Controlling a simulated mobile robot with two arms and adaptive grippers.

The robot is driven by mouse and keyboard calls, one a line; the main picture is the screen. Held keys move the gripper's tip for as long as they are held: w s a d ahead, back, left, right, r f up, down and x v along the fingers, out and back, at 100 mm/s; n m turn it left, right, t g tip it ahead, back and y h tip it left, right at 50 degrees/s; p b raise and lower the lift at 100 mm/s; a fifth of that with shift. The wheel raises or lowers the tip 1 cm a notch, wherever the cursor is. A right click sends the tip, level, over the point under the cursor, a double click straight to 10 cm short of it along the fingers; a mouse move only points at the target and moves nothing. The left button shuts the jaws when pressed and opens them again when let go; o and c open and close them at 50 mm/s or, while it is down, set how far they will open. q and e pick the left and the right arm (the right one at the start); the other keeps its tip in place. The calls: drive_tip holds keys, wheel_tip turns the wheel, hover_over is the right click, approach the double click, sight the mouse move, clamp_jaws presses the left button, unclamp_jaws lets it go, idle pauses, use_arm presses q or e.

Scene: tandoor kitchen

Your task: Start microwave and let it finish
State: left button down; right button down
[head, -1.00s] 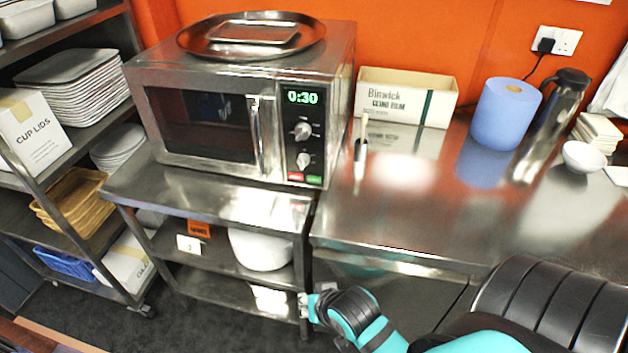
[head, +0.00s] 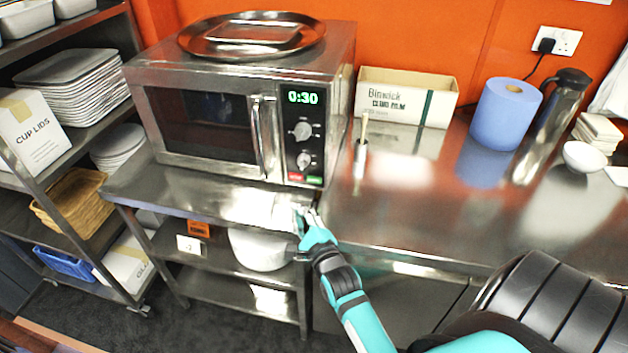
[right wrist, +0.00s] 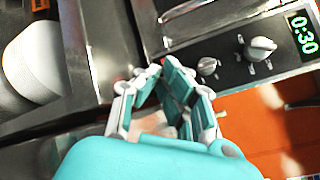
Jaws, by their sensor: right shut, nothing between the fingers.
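The microwave (head: 205,118) stands on a steel table with its door shut. Its green display (head: 303,98) reads 0:30. Below the display are two knobs, the upper one (head: 302,131) and the lower one (head: 304,160), then a red button (head: 295,177) and a green button (head: 314,180). My right gripper (head: 306,212) is shut and empty, in front of and below these buttons, apart from the microwave. My left gripper is not in view.
A metal tray (head: 190,42) lies on top of the microwave. To its right, the steel counter (head: 400,215) holds a cardboard box (head: 405,97), a blue paper roll (head: 505,115) and a flask (head: 563,100). A white bowl (head: 262,250) sits on the shelf below.

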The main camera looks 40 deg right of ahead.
sight(314, 180)
idle(0.3)
drive_tip(key=shift+w+d+f, duration=0.1)
drive_tip(key=shift+w+d, duration=0.1)
drive_tip(key=shift+d, duration=0.05)
drive_tip(key=w+d+b, duration=0.1)
drive_tip(key=w+d, duration=0.1)
drive_tip(key=w+d+b, duration=0.1)
drive_tip(key=w+d, duration=0.1)
drive_tip(key=d, duration=0.1)
drive_tip(key=shift+w+b, duration=0.15)
drive_tip(key=shift+b, duration=0.15)
drive_tip(key=shift+w+d, duration=0.5)
drive_tip(key=shift+d, duration=0.1)
idle(0.7)
drive_tip(key=shift+w+d, duration=0.25)
drive_tip(key=shift+d, duration=0.05)
